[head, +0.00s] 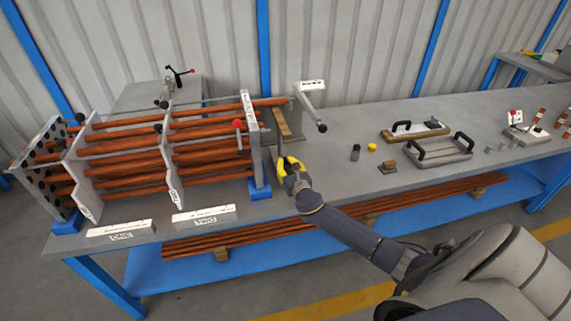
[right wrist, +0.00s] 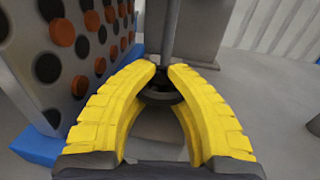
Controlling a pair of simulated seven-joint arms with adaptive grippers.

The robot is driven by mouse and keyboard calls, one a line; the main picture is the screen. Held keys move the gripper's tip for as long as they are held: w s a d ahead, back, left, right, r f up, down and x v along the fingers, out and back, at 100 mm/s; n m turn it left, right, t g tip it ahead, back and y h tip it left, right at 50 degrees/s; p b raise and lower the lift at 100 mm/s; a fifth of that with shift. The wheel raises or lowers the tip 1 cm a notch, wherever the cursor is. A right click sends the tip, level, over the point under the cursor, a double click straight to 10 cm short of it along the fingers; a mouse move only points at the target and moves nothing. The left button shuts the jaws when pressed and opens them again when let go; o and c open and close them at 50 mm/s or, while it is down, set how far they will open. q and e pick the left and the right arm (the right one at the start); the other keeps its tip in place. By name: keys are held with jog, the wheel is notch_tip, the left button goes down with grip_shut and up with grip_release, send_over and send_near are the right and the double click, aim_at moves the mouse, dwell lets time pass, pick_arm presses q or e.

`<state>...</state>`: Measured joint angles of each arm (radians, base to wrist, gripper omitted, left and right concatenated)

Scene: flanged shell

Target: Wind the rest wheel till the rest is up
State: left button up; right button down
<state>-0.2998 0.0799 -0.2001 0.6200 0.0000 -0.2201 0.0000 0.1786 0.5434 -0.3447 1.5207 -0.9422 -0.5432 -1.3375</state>
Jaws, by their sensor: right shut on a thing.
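My right gripper (head: 288,166) reaches in from the lower right to the right side of the tube bundle's end plate, low over the bench. In the right wrist view its yellow fingers (right wrist: 165,78) are closed around a dark round wheel (right wrist: 160,94) at the foot of an upright grey rod (right wrist: 173,35). Part of the wheel is hidden by the fingers. The rest seems to be the narrow wood-topped piece (head: 283,123) just beyond the gripper, beside the end plate; I cannot tell whether it touches the tubes. My left gripper is out of view.
The end plate (right wrist: 85,65) with dark holes and tube ends stands close left of the fingers. A grey block (right wrist: 205,25) stands behind the rod. A crank handle (head: 311,105) rises beyond. A handled tray (head: 440,151) and small parts lie right on the bench.

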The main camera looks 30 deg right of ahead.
aim_at(285, 162)
jog(key=m+h, duration=0.1)
jog(key=h, duration=0.1)
jog(key=r+m+g+h, duration=0.1)
jog(key=m+h, duration=0.1)
jog(key=h, duration=0.1)
jog(key=shift+w+g, duration=0.2)
jog(key=shift+g, duration=0.1)
jog(key=shift+d+m+g+h, duration=0.1)
jog(key=shift+m+g+h, duration=1.5)
jog(key=shift+h, duration=0.5)
jog(key=shift+r+m, duration=0.1)
jog(key=shift+m, duration=0.2)
jog(key=c, duration=1.3)
grip_release()
jog(key=shift+d, duration=0.1)
jog(key=shift+o, duration=1.4)
jog(key=o, duration=0.6)
jog(key=shift+s, duration=0.1)
jog(key=shift+a, duration=0.25)
jog(key=shift+f, duration=0.25)
notch_tip(285, 162, up, 10)
